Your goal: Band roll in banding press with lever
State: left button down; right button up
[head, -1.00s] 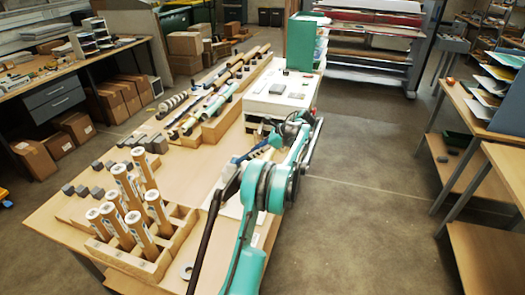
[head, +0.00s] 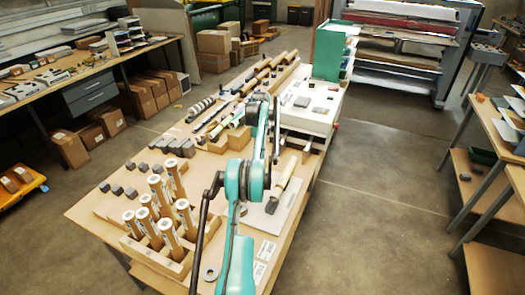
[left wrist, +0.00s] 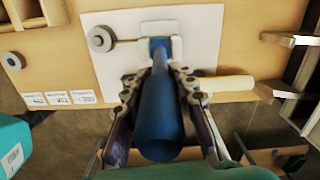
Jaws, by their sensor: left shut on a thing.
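In the left wrist view, my left gripper (left wrist: 158,100) is shut around a blue cylindrical bar (left wrist: 161,115), seen nearly end-on, which looks like the press lever. Its far end meets a blue part over a white plate (left wrist: 108,80). A cream roll (left wrist: 228,84) lies just right of the fingers. In the head view the white plate (head: 285,215) and the cream roll (head: 284,187) show right of my teal arm, which hides the gripper and the blue bar. My right gripper is in neither view.
A wooden rack (head: 150,259) of upright rolls stands at the table's near left. Grey blocks (head: 131,166) and lying rolls (head: 203,104) are along the left side. A white box (head: 304,110) and a green case (head: 327,52) stand behind.

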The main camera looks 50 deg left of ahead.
pick_arm(q)
jog(key=shift+s+a, duration=0.2)
jog(key=shift+a, duration=0.1)
jog(key=shift+h, duration=0.3)
jog(key=c, duration=1.2)
grip_release()
jog(key=shift+f, duration=0.15)
jog(key=shift+o, duration=0.2)
notch_tip(320, 180, up, 7)
jog(key=shift+a+r, duration=0.1)
jog(key=shift+r, duration=0.15)
